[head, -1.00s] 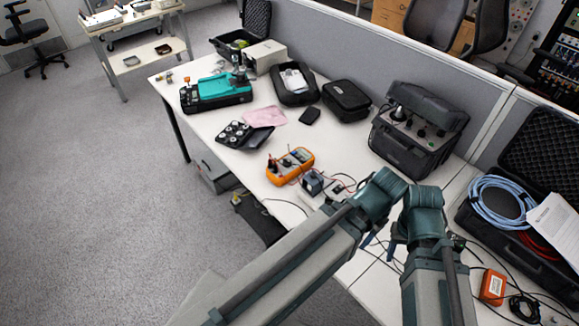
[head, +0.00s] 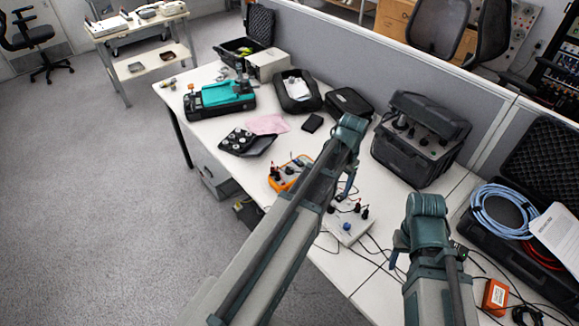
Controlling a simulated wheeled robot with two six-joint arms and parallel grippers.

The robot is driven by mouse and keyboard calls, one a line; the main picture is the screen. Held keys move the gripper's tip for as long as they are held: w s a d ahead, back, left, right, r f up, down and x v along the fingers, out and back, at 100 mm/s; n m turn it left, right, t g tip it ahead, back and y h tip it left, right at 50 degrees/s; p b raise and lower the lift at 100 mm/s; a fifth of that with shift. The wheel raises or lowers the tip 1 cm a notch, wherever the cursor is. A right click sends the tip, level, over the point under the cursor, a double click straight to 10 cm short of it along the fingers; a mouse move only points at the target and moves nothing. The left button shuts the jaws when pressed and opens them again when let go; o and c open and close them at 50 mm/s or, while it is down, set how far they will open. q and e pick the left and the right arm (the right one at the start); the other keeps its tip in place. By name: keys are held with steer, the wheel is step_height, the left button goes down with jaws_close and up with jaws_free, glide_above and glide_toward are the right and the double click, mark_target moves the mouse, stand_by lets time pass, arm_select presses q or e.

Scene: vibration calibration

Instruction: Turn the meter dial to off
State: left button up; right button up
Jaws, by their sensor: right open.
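The orange meter (head: 279,184) lies on the white bench left of my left forearm. The forearm covers its right part, and I cannot make out its dial setting. My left gripper (head: 349,180) is mostly hidden behind its own wrist, above the bench to the right of the meter, so its jaws cannot be judged. My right gripper (head: 398,252) is open, pointing down over the bench at the lower right, well away from the meter. Its fingers show only in part.
A white box (head: 343,228) with terminals and cables stands right of my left forearm. A black tray (head: 262,147), a pink cloth (head: 268,124) and a teal-and-black case (head: 222,98) lie beyond the meter. A large black instrument case (head: 395,162) stands against the grey partition (head: 420,72).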

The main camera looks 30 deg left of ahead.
arm_select(q)
steer(key=w+a, duration=0.7)
steer(key=a, duration=0.5)
glide_toward(289, 168)
steer(key=shift+n, duration=0.4)
step_height(289, 168, down, 9)
steer(key=b, duration=1.3)
steer(key=shift+s+a, duration=0.1)
arm_select(e)
step_height(289, 168, down, 13)
steer(key=shift+f, duration=0.2)
arm_select(q)
jaws_close()
